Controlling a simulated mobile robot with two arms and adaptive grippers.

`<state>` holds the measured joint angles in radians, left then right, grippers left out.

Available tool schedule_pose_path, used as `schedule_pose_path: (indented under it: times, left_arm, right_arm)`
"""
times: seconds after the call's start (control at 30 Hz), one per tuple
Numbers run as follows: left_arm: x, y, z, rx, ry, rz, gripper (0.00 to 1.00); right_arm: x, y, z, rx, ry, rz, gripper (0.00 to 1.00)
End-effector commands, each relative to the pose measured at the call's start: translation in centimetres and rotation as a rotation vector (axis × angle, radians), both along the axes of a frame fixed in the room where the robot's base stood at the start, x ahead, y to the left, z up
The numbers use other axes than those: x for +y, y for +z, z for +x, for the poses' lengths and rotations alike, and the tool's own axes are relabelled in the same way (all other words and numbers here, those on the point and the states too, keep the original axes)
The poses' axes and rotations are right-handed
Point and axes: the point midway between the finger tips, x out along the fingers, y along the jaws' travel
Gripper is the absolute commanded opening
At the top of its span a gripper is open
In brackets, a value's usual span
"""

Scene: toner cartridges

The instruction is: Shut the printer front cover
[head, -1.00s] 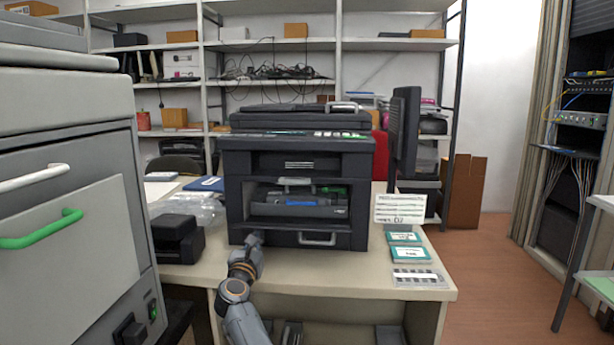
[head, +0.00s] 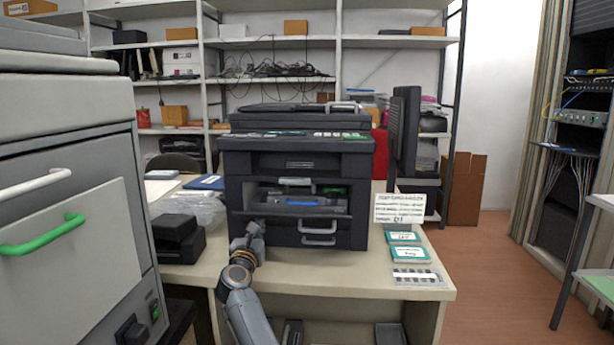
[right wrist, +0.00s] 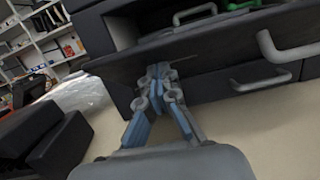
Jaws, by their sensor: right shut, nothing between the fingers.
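The black printer (head: 232,190) stands on the desk. Its front bay is open, with a dark cartridge unit (head: 300,200) with blue and green parts inside. The front cover (head: 280,227), a dark panel with a grey handle, is below the bay; it appears tilted outward. In the right wrist view the cover (right wrist: 200,45) crosses above a drawer with its own handle (right wrist: 262,82). My right gripper (head: 254,228) is shut and empty at the cover's left part. In the right wrist view its fingertips (right wrist: 158,72) are at the cover's lower edge; contact is unclear. My left gripper is not in view.
A black device (head: 176,238) and clear plastic bags (head: 195,210) lie left of the printer. A monitor (head: 403,135), a sign card (head: 398,208) and teal boxes (head: 408,254) are at its right. A large grey machine (head: 70,190) fills the left. The desk front is clear.

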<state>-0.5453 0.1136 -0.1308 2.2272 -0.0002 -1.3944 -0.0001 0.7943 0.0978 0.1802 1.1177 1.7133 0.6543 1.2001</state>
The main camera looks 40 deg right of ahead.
Motion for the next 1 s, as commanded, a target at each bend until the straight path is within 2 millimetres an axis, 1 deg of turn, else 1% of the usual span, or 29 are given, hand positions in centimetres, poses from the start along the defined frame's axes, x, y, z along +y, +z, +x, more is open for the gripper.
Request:
schedule_pose_path:
  times: [0.27,0.6,0.8,1.0]
  left_arm:
    - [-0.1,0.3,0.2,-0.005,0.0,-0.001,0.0]
    - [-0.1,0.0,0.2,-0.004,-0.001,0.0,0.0]
    - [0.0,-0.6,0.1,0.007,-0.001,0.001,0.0]
    - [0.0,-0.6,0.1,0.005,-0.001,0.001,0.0]
  right_arm:
    - [-0.2,0.3,0.1,-0.001,-0.001,-0.001,0.0]
    - [-1.3,2.0,1.1,-0.001,-0.001,-0.001,0.0]
    - [-1.5,2.2,1.3,0.001,0.0,-0.001,0.0]
    - [-1.5,2.2,1.3,0.001,0.0,-0.001,0.0]
